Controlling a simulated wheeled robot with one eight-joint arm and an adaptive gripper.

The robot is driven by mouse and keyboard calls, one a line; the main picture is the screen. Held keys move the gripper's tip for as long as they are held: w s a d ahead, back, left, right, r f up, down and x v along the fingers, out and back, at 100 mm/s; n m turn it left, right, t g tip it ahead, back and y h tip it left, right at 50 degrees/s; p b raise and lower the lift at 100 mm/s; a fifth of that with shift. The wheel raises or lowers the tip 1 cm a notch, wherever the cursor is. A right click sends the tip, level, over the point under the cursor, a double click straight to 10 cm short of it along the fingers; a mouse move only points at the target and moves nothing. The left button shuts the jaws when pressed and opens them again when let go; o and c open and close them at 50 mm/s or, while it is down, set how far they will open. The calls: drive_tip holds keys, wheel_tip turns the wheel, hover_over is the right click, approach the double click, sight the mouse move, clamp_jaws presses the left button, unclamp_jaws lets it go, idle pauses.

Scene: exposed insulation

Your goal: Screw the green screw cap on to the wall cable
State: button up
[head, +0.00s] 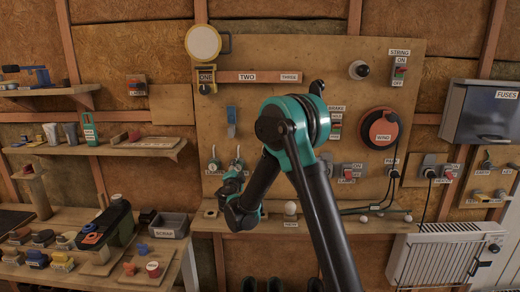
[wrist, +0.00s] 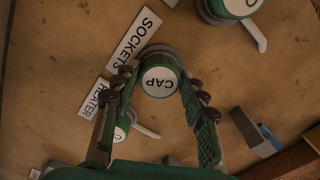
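The green screw cap (wrist: 160,81), with a white face lettered CAP, sits between the fingers of my gripper (wrist: 160,88) in the wrist view. Both fingers appear to touch its sides. A grey ring shows behind its upper edge; whether it is threaded on anything is hidden. In the head view my gripper (head: 232,184) is at the lower left of the wooden wall panel, just below two green fittings, and is small and partly hidden by its own links. I cannot pick out the wall cable's end for certain.
A green fitting with a white lever (wrist: 232,8) is at the wrist view's top; another (wrist: 122,128) is partly behind the left finger. The SOCKETS label (wrist: 133,41) is beside the cap. A shelf (head: 350,220) with a white ball (head: 290,208) runs below the panel.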

drive_tip(key=o, duration=0.3)
drive_tip(key=shift+o, duration=0.2)
drive_tip(key=shift+s, duration=0.15)
drive_tip(key=s, duration=0.9)
drive_tip(key=shift+a, duration=0.15)
idle(1.2)
